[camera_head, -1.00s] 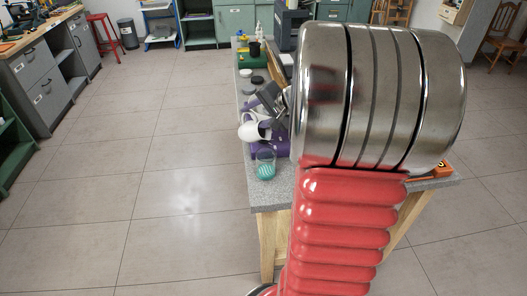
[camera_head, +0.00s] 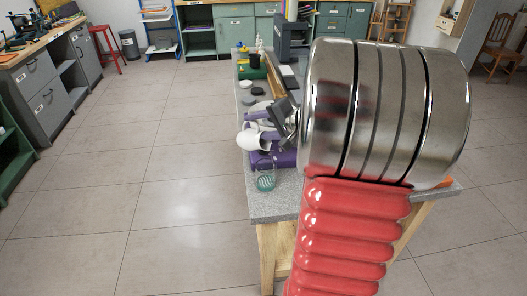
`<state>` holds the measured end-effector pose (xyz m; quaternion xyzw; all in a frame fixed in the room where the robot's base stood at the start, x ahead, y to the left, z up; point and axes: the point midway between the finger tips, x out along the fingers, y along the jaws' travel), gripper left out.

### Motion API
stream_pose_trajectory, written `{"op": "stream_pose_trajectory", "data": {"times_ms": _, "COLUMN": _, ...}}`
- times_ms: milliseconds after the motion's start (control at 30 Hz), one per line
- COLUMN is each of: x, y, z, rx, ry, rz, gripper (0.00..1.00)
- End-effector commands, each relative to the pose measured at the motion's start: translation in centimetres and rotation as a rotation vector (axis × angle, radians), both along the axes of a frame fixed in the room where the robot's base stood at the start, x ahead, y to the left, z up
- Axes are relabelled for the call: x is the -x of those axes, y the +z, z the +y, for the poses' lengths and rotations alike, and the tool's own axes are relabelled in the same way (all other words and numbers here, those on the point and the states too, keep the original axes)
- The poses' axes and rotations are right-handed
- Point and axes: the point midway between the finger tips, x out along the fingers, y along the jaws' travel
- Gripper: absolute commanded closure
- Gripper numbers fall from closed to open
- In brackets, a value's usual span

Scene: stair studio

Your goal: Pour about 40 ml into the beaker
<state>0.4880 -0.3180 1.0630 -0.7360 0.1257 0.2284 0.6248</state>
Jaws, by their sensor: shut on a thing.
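A clear beaker (camera_head: 265,179) stands near the left edge of the grey bench top, with teal in its lower part. A white jug (camera_head: 251,141) is tilted above and slightly left of the beaker, apart from it. My gripper (camera_head: 265,122), dark with purple fingers, is shut on the jug, reaching in from the right. No stream of liquid can be made out. The jug's contents are not visible.
Dark round lids (camera_head: 257,87), a green item (camera_head: 252,71) and a dark machine (camera_head: 292,40) stand farther back on the bench (camera_head: 285,205). The tiled floor at left is clear.

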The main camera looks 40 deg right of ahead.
Motion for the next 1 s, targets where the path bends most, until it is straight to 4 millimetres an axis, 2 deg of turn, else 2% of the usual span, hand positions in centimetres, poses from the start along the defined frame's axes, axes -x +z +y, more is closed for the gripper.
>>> {"op": "stream_pose_trajectory", "data": {"times_ms": 1000, "x": -2.1, "y": 0.2, "z": 0.5, "rx": -0.021, "ry": 0.007, "rz": -0.043, "gripper": 1.0}}
